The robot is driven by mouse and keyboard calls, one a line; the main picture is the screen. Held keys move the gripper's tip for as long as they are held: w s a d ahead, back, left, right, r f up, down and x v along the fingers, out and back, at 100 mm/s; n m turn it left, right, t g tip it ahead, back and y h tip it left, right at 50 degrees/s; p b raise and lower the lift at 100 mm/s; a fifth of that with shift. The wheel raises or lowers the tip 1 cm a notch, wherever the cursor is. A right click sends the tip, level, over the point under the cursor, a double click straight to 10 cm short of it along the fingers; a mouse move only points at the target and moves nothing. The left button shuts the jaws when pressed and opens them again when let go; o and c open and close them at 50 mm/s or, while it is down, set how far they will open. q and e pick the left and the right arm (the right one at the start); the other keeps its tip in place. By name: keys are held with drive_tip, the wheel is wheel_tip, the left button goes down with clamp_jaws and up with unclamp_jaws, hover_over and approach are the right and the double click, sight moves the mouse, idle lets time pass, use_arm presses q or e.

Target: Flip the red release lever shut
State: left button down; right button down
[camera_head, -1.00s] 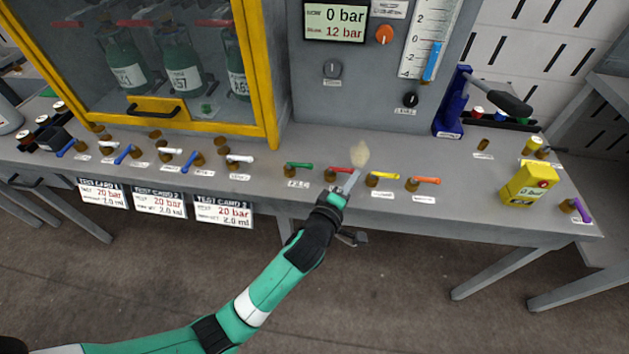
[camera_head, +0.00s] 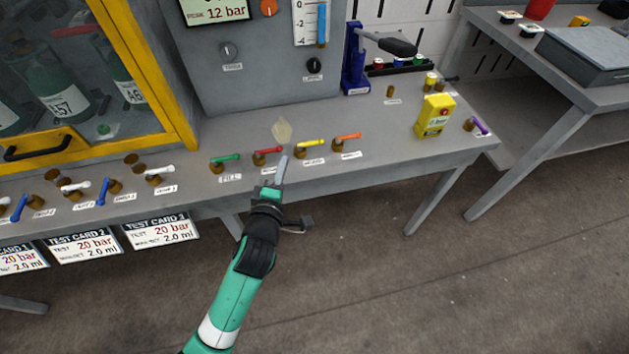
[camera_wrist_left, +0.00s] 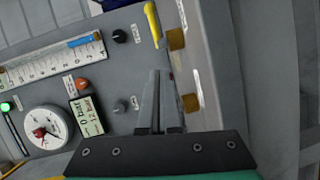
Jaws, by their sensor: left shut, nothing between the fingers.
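The red lever (camera_head: 268,151) is on a brass fitting on the grey bench, between the green lever and the yellow lever. Its handle points right, along the bench, like its neighbours. My left gripper (camera_head: 284,164) is shut and empty, with its fingertips just right of the red handle's end. I cannot tell whether they touch it. My right gripper is not in view.
The green lever (camera_head: 226,158), yellow lever (camera_head: 311,143) and orange lever (camera_head: 348,136) stand close by in the same row. A yellow box (camera_head: 434,116) stands further right.

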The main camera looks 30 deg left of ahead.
use_arm(q)
drive_tip(key=d+r, duration=0.1)
drive_tip(key=d, duration=0.9)
drive_tip(key=shift+s+r+p, duration=0.15)
drive_tip(key=shift+s+p, duration=0.15)
drive_tip(key=shift+p, duration=0.05)
